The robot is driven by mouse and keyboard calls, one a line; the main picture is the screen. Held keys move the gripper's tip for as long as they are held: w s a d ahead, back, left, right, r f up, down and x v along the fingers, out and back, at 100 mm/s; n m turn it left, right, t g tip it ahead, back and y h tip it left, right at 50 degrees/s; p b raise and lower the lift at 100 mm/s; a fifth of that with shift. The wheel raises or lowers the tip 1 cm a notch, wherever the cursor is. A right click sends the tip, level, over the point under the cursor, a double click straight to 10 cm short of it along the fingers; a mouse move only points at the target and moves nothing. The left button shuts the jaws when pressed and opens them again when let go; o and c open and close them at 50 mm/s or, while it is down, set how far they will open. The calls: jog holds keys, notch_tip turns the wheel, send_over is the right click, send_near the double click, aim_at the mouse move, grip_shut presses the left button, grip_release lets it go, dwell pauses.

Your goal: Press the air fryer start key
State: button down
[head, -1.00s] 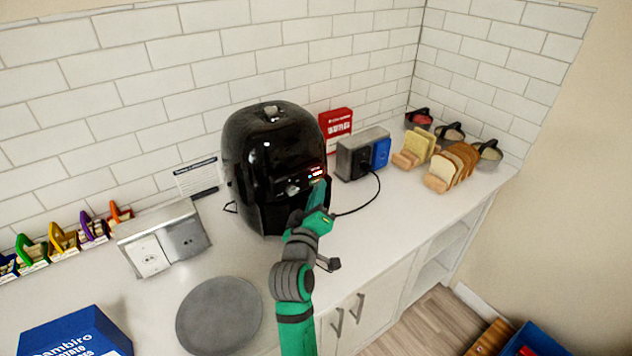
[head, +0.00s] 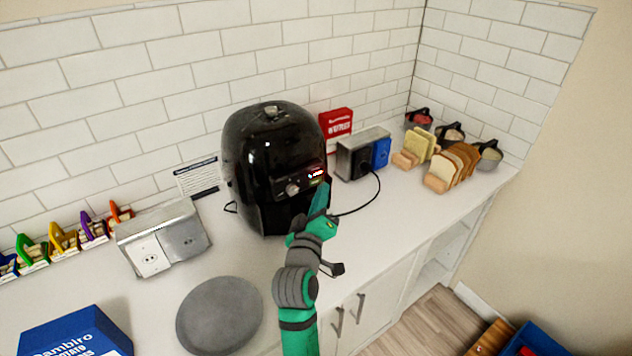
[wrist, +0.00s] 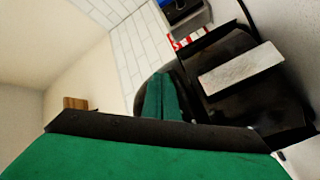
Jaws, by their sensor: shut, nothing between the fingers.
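The black air fryer (head: 255,165) stands upright on the counter against the tiled wall. The start key's label is too small to read. My gripper (head: 321,190) is shut and empty, its green tip just below and right of the display, apparently a little in front of the panel. In the wrist view, my shut fingers (wrist: 162,98) point toward the fryer's dark body (wrist: 262,105); the key is not discernible there.
A grey outlet box (head: 357,155) with a plug and cord stands right of the fryer. A grey round plate (head: 219,315) and a double outlet box (head: 163,240) are at left. The counter's front middle is clear.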

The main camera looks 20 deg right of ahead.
jog(key=shift+s+d, duration=0.25)
jog(key=shift+s, duration=0.55)
jog(key=shift+s+d, duration=0.3)
jog(key=shift+s, duration=0.45)
jog(key=shift+s+d, duration=0.25)
jog(key=shift+s, duration=0.55)
